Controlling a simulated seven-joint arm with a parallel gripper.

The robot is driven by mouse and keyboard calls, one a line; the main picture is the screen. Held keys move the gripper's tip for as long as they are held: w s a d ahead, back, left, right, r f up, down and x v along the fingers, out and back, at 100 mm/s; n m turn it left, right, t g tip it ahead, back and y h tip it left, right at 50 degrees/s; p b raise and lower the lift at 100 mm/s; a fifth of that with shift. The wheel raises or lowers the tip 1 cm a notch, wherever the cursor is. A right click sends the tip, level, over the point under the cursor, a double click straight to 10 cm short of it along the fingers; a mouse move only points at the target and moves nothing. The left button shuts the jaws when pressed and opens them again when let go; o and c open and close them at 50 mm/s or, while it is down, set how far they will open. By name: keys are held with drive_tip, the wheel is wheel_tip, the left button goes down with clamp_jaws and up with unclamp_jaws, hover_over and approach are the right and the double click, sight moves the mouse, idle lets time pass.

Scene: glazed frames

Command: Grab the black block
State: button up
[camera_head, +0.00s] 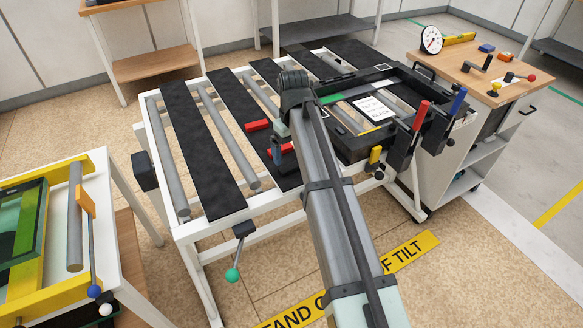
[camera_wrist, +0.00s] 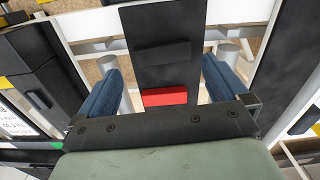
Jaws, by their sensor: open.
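The black block (camera_wrist: 190,53) shows in the wrist view as a dark bar on a black slat (camera_wrist: 165,20), hard to tell from it. A red block (camera_wrist: 165,97) lies on the same slat, closer to my gripper's base. My gripper (camera_wrist: 161,66) is open, with one blue-padded finger on each side of the slat. The black block appears between and slightly beyond the fingertips; I see no contact. In the head view my gripper (camera_head: 277,150) hangs over the slatted rack, beside a red piece (camera_head: 257,126). I cannot make out the black block there.
The rack (camera_head: 205,222) has grey rollers between black slats. A black frame (camera_head: 352,152) with a white card (camera_head: 373,108) and red and blue handles stands right of my gripper. A wooden-topped cart (camera_head: 470,72) is behind it. A yellow-edged table (camera_head: 92,235) stands at left.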

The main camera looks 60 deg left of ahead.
sight(292, 166)
wheel_tip(292, 166, down, 5)
drive_tip(key=shift+s+a, duration=0.1)
drive_tip(key=shift+s, duration=0.05)
drive_tip(key=c, duration=0.8)
